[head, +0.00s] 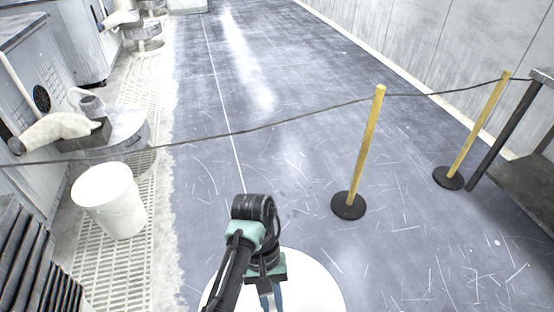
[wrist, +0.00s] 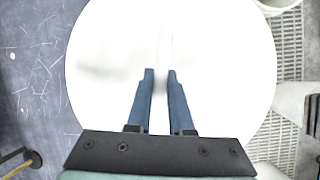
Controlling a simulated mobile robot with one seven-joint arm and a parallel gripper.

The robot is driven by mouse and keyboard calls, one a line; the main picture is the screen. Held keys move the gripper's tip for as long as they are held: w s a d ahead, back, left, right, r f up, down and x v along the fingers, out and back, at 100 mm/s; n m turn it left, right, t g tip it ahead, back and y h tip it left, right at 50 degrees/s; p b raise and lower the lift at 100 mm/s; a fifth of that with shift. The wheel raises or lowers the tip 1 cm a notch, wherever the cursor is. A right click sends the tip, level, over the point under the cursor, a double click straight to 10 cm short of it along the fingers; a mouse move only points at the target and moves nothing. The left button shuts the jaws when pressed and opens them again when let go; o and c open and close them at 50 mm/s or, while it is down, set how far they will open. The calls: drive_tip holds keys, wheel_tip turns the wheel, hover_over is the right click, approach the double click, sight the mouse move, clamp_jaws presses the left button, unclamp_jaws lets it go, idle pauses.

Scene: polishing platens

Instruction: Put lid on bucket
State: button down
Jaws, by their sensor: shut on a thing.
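A white bucket (head: 108,200) stands on the grated floor strip at the left in the head view. A small part of a white rounded rim, which looks like the bucket (wrist: 278,6), shows at the top right of the wrist view. My gripper (wrist: 160,72) is shut on the large round white lid (wrist: 215,75), which fills the middle of the wrist view. In the head view the lid (head: 318,285) is below my gripper (head: 270,296) at the bottom centre, to the right of the bucket and apart from it. The exact grip point is washed out in white.
A yellow post (head: 366,145) on a black base stands right of centre, and a second yellow post (head: 478,132) is further right. A dark rope (head: 240,132) spans the view. Grey machines (head: 60,45) line the left. The middle floor is open.

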drive_tip(key=r+p, duration=0.2)
drive_tip(key=r, duration=0.1)
drive_tip(key=s+r+p, duration=0.1)
drive_tip(key=r+p, duration=0.2)
drive_tip(key=s+r+p, duration=0.1)
drive_tip(key=r+p, duration=0.1)
drive_tip(key=r, duration=0.1)
drive_tip(key=shift+s+d+p, duration=0.2)
drive_tip(key=shift+d+p, duration=0.15)
drive_tip(key=shift+s+d+r+p, duration=0.1)
drive_tip(key=shift+s+r+p, duration=0.1)
drive_tip(key=shift+r+p, duration=0.2)
